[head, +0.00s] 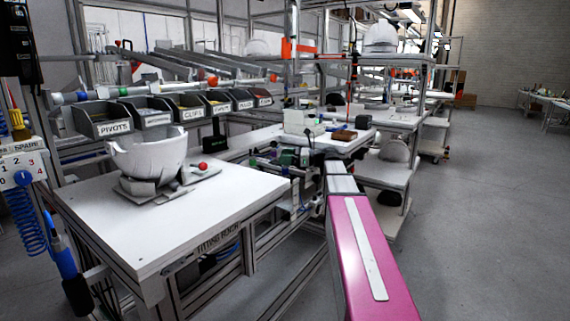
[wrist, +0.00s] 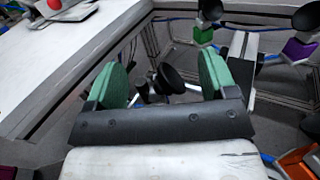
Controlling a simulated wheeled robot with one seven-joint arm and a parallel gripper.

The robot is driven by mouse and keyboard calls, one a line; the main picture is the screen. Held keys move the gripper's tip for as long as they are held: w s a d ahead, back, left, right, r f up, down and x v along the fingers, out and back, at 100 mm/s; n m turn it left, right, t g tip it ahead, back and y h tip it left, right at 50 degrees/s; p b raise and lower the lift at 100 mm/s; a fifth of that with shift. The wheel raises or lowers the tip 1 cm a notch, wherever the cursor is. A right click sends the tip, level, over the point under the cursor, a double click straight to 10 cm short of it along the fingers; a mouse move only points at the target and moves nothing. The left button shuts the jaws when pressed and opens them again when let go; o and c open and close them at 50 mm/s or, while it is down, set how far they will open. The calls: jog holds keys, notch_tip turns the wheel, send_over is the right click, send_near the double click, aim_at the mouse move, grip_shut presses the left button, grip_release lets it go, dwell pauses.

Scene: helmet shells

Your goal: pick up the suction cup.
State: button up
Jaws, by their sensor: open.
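My gripper (wrist: 160,62) has two green finger pads standing well apart, with nothing held between them. A black suction cup (wrist: 172,77) shows between the pads in the wrist view, beyond the dark palm bar. It looks round and dished, with darker parts beside it, and its lower part is hidden by the bar. I cannot tell its exact distance from the pads. Two more black cups show at the upper right, one (wrist: 211,10) above a green block and one (wrist: 305,18) above a purple block. In the head view my gripper (head: 290,158) is small, beside the white table's right edge.
Metal frame bars lie below my gripper. Grey floor (head: 480,220) is open at the right.

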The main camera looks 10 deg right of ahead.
jog(key=c, duration=1)
jog(key=shift+r, duration=0.15)
